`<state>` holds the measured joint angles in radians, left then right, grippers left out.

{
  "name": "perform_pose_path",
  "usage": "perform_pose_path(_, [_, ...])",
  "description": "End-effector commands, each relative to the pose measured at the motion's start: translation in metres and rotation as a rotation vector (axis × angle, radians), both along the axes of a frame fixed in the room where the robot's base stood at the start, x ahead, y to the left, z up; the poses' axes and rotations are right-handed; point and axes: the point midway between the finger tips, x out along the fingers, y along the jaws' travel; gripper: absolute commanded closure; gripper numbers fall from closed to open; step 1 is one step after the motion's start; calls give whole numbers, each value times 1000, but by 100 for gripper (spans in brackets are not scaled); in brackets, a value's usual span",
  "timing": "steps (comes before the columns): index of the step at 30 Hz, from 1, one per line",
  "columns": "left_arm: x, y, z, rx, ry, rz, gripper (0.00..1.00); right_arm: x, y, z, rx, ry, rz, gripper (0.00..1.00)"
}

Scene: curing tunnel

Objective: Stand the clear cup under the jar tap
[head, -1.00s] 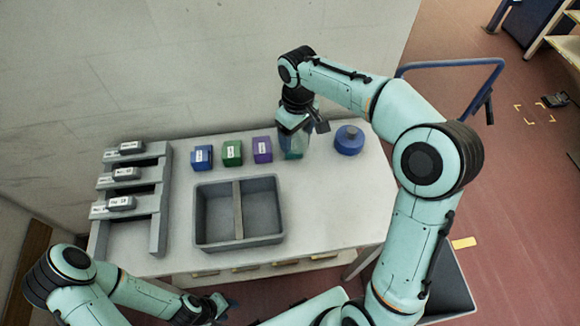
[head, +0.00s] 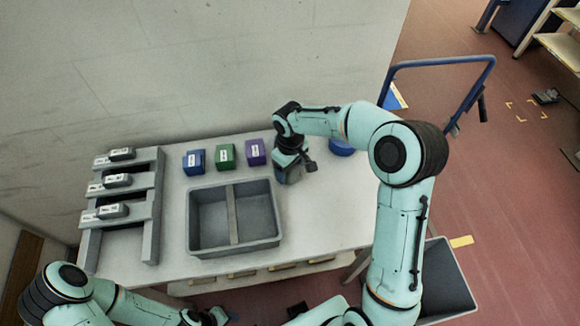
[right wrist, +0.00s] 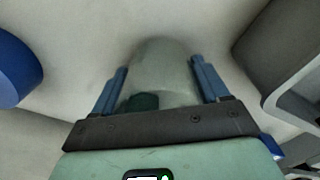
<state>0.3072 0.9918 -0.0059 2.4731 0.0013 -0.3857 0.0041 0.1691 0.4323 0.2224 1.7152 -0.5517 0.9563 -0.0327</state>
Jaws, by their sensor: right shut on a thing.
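A clear, greyish see-through cup (right wrist: 165,72) sits between the two blue fingers of my right gripper (right wrist: 160,88) in the right wrist view. The gripper is shut on it. In the head view my right gripper (head: 290,176) is over the table, between the grey bin and a blue round jar-like thing, and mostly hides the cup. That blue round thing (head: 341,146) is partly behind my arm. Its blue side shows at the left of the right wrist view (right wrist: 14,72). I cannot make out a tap. My left gripper (head: 212,317) is low at the bottom edge; its jaws are unclear.
A grey two-part bin (head: 274,239) stands mid-table. Blue (head: 194,162), green (head: 226,156) and purple (head: 255,152) boxes stand behind it. A grey rack (head: 152,205) with labelled blocks is at the left. The table's right part (head: 335,205) is clear.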

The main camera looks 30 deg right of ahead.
Motion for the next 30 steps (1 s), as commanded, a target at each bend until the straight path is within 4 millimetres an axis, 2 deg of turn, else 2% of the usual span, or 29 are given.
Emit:
perform_pose_path(8, [-2,0,-3,0,2,0,57,0,0,-4,0,0,0,55])
perform_pose_path(9, [-2,0,-2,0,2,0,57,0,0,-3,0,-1,0,13])
perform_pose_path(10, [-2,0,-2,0,2,0,57,0,0,-3,0,-1,0,3])
perform_pose_path(11, [-1,0,-2,0,1,1,57,0,0,-2,0,-1,0,0])
perform_pose_path(18, [-1,0,-1,0,1,0,57,1,0,-1,-1,-1,0,0])
perform_pose_path(22, [1,0,2,-1,-2,-1,57,2,0,10,-1,-6,0,0])
perform_pose_path(26, [3,0,4,0,-3,0,57,2,0,33,-1,-8,-1,0])
perform_pose_path(30, [6,0,8,0,-8,0,57,2,0,65,-1,-8,0,0])
